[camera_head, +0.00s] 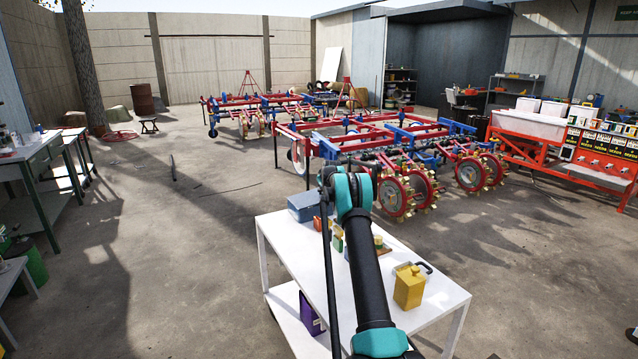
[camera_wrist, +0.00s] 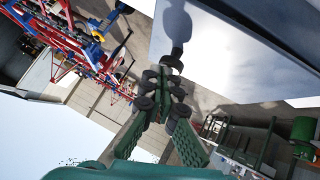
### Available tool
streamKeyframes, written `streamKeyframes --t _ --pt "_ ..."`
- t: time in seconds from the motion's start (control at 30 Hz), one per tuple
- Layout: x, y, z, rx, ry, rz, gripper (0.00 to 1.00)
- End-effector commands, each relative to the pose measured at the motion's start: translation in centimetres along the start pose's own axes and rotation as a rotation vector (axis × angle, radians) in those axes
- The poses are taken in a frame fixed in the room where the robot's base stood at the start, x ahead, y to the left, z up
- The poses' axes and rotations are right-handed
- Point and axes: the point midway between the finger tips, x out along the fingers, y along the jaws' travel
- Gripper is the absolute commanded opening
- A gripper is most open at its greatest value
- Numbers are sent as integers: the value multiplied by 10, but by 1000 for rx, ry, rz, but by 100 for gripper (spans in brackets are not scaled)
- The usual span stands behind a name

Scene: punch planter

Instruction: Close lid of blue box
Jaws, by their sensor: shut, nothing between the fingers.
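The blue box (camera_head: 303,206) is on the far left end of a white table (camera_head: 287,243) in the head view. It is small there and partly hidden by my arm, so I cannot tell how its lid stands. My gripper (camera_wrist: 168,72) shows in the wrist view, with its dark fingertips together and nothing between them. A pale flat surface with the gripper's shadow fills the upper right of that view; I cannot tell whether it is the tabletop. In the head view the gripper is hidden behind my arm.
A yellow canister (camera_head: 409,287) stands at the table's near right. Small items stand behind my arm, and a purple item (camera_head: 311,314) is on the lower shelf. Red and blue planter machinery (camera_head: 400,140) stands beyond the table. The floor to the left is open.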

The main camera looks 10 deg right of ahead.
Motion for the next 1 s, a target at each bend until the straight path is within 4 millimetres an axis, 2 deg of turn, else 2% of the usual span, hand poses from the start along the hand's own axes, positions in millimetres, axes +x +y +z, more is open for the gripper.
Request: streamKeyframes --t 0.43,0.87,1.0 --pt "13 1 14 -1 -1 1 0" --pt "13 2 16 -1 -3 1 0" --pt "6 2 9 -1 -2 1 0"
